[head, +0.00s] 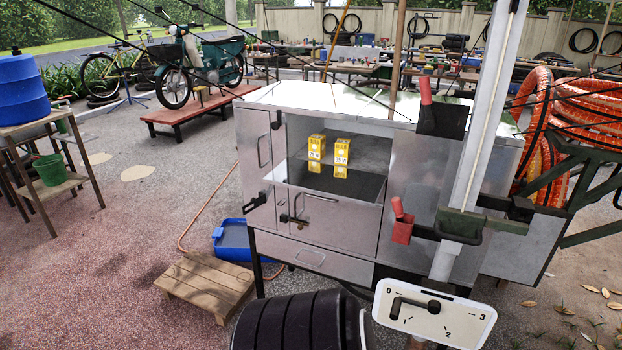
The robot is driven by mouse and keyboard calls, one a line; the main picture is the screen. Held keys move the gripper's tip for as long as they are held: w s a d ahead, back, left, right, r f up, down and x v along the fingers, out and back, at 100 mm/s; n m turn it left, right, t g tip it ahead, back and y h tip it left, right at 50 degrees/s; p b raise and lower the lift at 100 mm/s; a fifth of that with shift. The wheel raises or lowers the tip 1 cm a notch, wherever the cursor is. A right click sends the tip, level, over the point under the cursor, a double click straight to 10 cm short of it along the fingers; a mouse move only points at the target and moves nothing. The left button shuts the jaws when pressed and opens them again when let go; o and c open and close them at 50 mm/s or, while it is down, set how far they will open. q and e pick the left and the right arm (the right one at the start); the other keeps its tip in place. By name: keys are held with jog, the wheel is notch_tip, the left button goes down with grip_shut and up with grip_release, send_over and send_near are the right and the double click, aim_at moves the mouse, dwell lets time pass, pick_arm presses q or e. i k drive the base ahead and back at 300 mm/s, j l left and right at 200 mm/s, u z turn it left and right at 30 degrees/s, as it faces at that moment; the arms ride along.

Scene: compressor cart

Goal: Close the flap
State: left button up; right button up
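A grey metal cabinet (405,175) stands right of centre in the head view, with an open compartment in its front. A dark, shiny panel (362,188) lies roughly flat at the bottom of that opening; it looks like the flap, folded down, but I cannot be sure where it is hinged. A bar handle (320,198) shows just below its front edge. Two yellow boxes (316,147) (342,152) stand upright in the compartment, and the panel mirrors them. I see neither of my grippers in this view.
Red handles (402,222) (426,90), a pale post (482,120) and a numbered plate with a lever (434,312) crowd the right. A black ribbed cylinder (298,322) and a wooden step (208,284) are in front. A blue tub (233,240) sits left; open paving lies farther left.

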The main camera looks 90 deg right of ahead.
aim_at(363, 188)
jog(key=j+z, duration=0.1)
jog(key=z, duration=2.05)
